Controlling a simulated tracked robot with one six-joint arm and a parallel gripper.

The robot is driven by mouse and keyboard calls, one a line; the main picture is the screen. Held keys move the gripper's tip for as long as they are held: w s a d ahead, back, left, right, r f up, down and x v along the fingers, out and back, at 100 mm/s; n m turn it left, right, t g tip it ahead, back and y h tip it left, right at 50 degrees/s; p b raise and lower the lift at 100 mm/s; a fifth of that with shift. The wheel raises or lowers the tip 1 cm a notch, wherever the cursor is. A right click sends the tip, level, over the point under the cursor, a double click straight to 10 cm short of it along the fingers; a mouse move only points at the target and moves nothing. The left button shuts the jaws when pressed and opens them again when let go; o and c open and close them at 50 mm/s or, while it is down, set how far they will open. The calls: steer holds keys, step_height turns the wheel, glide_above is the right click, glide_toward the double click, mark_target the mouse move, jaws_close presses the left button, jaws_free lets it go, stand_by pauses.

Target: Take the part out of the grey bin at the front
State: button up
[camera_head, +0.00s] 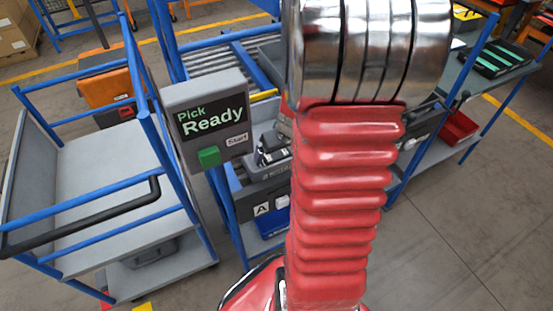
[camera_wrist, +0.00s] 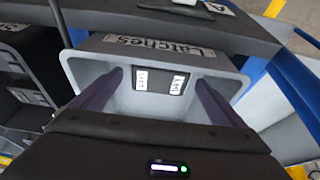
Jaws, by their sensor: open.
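In the wrist view a grey bin (camera_wrist: 85,72) with a label that seems to read "Latches" lies below my gripper. A dark part (camera_wrist: 172,84) with two white labels is inside it, against the far wall. My gripper (camera_wrist: 159,80) is open, its two dark fingers reaching over the bin on either side of the part with nothing visibly held. I cannot tell whether the fingertips touch the bin or part. In the head view my red arm hides most of the gripper, and a grey bin (camera_head: 268,171) with a black-and-white item shows just left of the arm.
A grey box (camera_head: 207,118) with a "Pick Ready" screen and green button stands close left. A blue-railed cart (camera_head: 105,185) is at left. A roller conveyor (camera_head: 215,62) runs behind. A red bin (camera_head: 459,128) sits on a right-hand shelf. Floor at lower right is clear.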

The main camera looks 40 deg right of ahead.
steer(key=shift+x, duration=1.4)
steer(key=c, duration=1.5)
